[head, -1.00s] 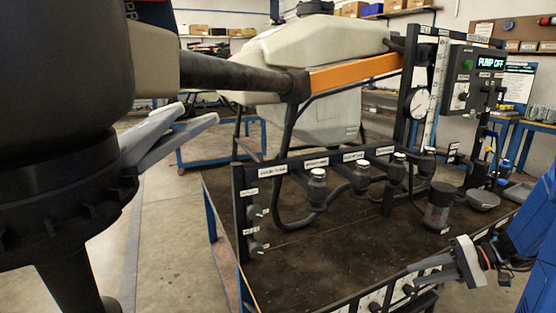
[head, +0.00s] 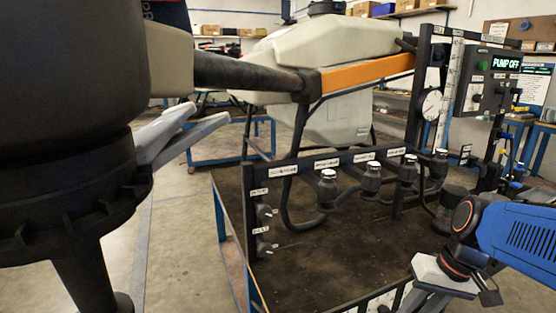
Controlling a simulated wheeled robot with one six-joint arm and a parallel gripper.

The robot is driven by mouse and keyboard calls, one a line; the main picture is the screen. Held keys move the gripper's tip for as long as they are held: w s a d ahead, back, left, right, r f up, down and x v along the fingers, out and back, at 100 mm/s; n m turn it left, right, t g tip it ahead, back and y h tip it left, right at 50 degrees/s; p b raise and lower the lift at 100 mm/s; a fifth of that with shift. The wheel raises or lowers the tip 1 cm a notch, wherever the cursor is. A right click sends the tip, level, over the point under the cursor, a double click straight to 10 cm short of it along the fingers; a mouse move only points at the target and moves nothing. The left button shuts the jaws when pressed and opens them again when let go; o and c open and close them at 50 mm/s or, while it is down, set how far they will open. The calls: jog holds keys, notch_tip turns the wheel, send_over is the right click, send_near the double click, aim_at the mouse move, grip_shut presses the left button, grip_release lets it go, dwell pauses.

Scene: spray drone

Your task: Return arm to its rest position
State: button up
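My arm is blue (head: 515,235) with a dark wrist and comes in from the right edge. My gripper (head: 422,302) hangs below the wrist at the bottom right, over the front edge of the bench. Its grey fingers point down and stand apart with a gap between them. I see nothing held in them. The finger ends are cut off by the bottom of the picture.
The dark bench top (head: 310,255) carries a rail with several capped fittings (head: 327,188) and a panel reading "PUMP OFF" (head: 495,80). A dark jar (head: 452,205) stands partly behind my wrist. The drone's orange arm (head: 365,72) and pale tank (head: 290,55) are behind. A large dark drone part (head: 70,90) fills the left.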

jog(key=shift+s+a+r+n+t+h, duration=0.1)
jog(key=shift+s+r+n+t+h, duration=0.15)
jog(key=shift+s+r+t+h, duration=0.4)
jog(key=shift+s+r+n+t+h, duration=0.25)
jog(key=shift+s+t, duration=0.3)
jog(key=shift+s, duration=0.35)
jog(key=shift+s+a+r+n+t+h, duration=0.1)
jog(key=shift+s+r+n+t+h, duration=0.1)
jog(key=shift+s+r+t+h, duration=0.45)
